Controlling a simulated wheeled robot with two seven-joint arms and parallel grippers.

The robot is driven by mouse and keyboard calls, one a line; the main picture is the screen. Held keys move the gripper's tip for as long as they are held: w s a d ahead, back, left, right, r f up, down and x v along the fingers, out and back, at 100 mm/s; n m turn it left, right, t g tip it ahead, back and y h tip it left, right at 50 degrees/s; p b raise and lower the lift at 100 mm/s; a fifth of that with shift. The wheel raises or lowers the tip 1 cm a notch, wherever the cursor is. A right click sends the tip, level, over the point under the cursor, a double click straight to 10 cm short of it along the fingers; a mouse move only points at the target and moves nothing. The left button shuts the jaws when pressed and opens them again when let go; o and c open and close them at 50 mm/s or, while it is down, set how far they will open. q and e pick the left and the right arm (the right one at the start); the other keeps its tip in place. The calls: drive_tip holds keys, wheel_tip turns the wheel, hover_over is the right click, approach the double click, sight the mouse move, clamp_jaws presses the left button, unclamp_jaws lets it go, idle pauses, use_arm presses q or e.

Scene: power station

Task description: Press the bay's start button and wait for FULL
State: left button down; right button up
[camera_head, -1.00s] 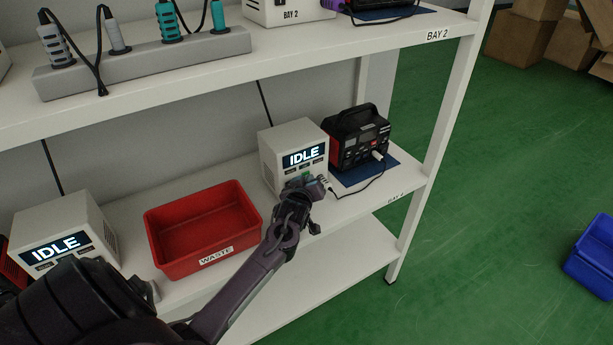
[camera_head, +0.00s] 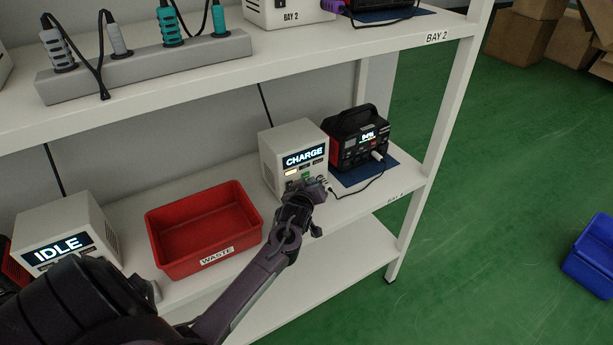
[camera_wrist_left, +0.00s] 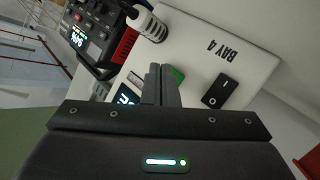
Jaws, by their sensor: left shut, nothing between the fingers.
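The bay 4 charger (camera_head: 282,160), a white box, stands on the middle shelf. Its display (camera_head: 304,157) reads CHARGE and a small yellow light glows below it. The green start button (camera_wrist_left: 177,75) shows beside my fingertips in the left wrist view. The power station (camera_head: 358,140), black and red, stands to the right with its screen lit and a cable plugged in. My left gripper (camera_head: 314,186) is shut and empty at the charger's front; it also shows in the left wrist view (camera_wrist_left: 160,72). I cannot tell whether it touches the button. My right gripper is out of view.
A red waste bin (camera_head: 205,228) stands left of the charger. Another charger (camera_head: 62,235) reading IDLE is at far left. The upper shelf (camera_head: 300,62) holds a power strip (camera_head: 145,65). A blue bin (camera_head: 592,255) lies on open green floor at right.

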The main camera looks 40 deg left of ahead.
use_arm(q)
drive_tip(key=shift+s+d+p, duration=0.2)
drive_tip(key=shift+d+p, duration=0.25)
drive_tip(key=shift+d, duration=0.2)
drive_tip(key=d+p, duration=0.1)
drive_tip(key=s+d, duration=0.1)
drive_tip(key=d, duration=0.1)
drive_tip(key=shift+s+r+p, duration=0.1)
drive_tip(key=shift+s+p, duration=0.1)
drive_tip(key=shift+p, duration=0.15)
drive_tip(key=shift+s+d, duration=0.2)
drive_tip(key=shift+d, duration=0.5)
